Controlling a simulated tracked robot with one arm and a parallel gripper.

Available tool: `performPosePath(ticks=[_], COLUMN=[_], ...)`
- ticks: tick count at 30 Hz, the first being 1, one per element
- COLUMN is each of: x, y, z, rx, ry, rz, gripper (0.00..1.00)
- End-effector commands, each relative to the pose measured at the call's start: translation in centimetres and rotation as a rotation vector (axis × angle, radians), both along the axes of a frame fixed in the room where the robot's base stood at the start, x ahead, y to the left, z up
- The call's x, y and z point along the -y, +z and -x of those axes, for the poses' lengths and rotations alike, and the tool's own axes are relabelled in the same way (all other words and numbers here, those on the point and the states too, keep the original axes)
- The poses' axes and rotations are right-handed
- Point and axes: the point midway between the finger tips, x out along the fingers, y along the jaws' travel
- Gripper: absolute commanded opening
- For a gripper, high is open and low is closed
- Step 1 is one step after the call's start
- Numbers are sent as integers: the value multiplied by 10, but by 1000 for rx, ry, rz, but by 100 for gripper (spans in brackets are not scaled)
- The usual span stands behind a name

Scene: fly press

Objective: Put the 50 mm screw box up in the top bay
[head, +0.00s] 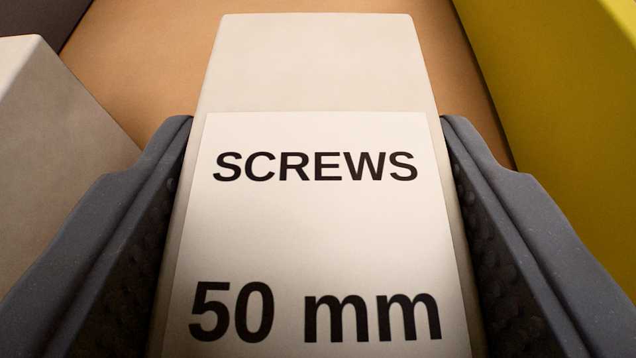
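The 50 mm screw box (318,230) fills the middle of the head view. It is off-white, with a white label reading "SCREWS" and "50 mm" in black. My gripper (316,120) has one dark grey finger along each side of the box. Both studded pads lie against its sides with no clear gap, so the gripper looks shut on it. The lower end of the box runs out of the picture. The top bay cannot be made out in this view.
A pale grey-white block or box (60,150) stands to the left. A yellow box or panel (565,110) stands close on the right. A plain tan-brown surface (150,60) lies behind the screw box, bare between these neighbours.

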Motion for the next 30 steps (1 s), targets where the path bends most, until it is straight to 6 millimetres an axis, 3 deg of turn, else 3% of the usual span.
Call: performPosePath(ticks=[5,6,8,21,30], x=[0,0,0,-1,-2], y=[-2,-2,-2,1,16], z=[1,0,0,2,40], rx=[1,1,0,0,3], ry=[0,1,1,1,2], rz=[0,0,0,1,-1], gripper=[16,58,74,74,74])
